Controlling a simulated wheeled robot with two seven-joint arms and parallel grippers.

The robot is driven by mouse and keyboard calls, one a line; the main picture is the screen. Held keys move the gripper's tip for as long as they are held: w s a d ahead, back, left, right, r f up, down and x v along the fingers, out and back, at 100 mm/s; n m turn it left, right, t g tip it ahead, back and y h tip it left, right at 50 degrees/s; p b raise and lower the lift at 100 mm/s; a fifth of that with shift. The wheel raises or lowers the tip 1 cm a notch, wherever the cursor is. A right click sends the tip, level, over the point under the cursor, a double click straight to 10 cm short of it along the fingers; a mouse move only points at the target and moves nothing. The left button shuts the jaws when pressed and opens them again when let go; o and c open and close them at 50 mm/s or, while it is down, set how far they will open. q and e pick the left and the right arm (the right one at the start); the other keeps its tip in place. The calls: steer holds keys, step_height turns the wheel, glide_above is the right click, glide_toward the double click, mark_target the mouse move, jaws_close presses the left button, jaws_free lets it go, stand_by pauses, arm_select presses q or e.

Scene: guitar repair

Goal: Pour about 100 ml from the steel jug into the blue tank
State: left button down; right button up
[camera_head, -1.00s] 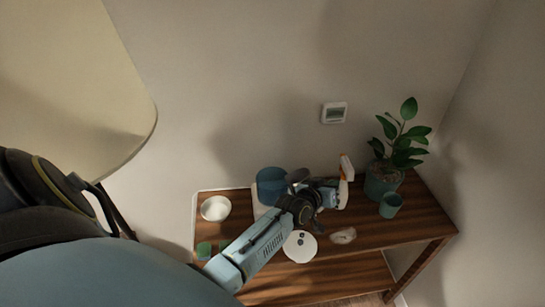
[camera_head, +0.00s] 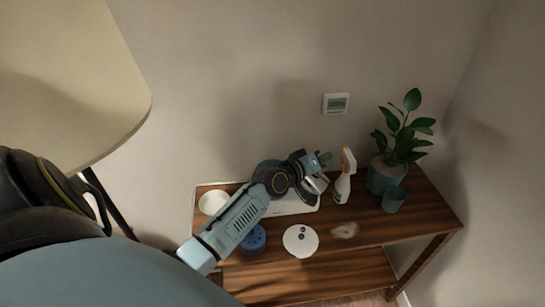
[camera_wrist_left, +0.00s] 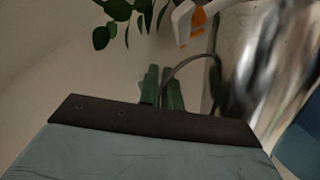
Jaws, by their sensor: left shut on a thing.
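My left gripper (camera_head: 324,158) is above the back of the wooden table. In the left wrist view its green fingers (camera_wrist_left: 162,88) are shut on the thin handle of the steel jug (camera_wrist_left: 268,62). The shiny jug is blurred and close to the camera; in the head view only a small part of the jug (camera_head: 317,184) shows below the gripper. The blue tank (camera_head: 262,168) is mostly hidden behind my left arm. Part of the blue tank (camera_wrist_left: 301,146) shows beside the jug in the left wrist view. I cannot see the jug's mouth or any liquid. My right gripper is out of view.
A white-and-orange spray bottle (camera_head: 343,183) stands right of the gripper. A potted plant (camera_head: 384,178) and green cup (camera_head: 393,200) are farther right. A white bowl (camera_head: 213,202), blue round piece (camera_head: 253,240) and white disc (camera_head: 300,240) lie on the table (camera_head: 425,215).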

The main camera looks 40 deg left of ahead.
arm_select(q)
steer(key=shift+a+r+n, duration=0.25)
steer(key=shift+r+n, duration=0.05)
steer(key=shift+r, duration=0.15)
steer(key=shift+a+r+b, duration=0.2)
steer(key=shift+r+b, duration=0.05)
steer(key=shift+b, duration=0.2)
steer(key=shift+s+a+r+n+t+h+b, duration=0.2)
steer(key=shift+a+r+n+t+h+b, duration=0.25)
steer(key=shift+a+r+n+b, duration=0.4)
stand_by(2.2)
steer(key=d+f+m+p, duration=0.1)
steer(key=p, duration=0.1)
steer(key=d+m+y+p, duration=0.1)
steer(key=p, duration=0.1)
steer(key=d+f+m+g+p, duration=0.1)
steer(key=shift+w+d+f+m+y+p, duration=0.25)
steer(key=shift+w+d+f+p, duration=0.05)
steer(key=shift+d+f+p, duration=0.1)
steer(key=shift+d+f, duration=0.1)
steer(key=shift+f, duration=0.3)
steer(key=shift+d+f+m+g, duration=0.25)
steer(key=shift+f+m, duration=0.15)
stand_by(0.8)
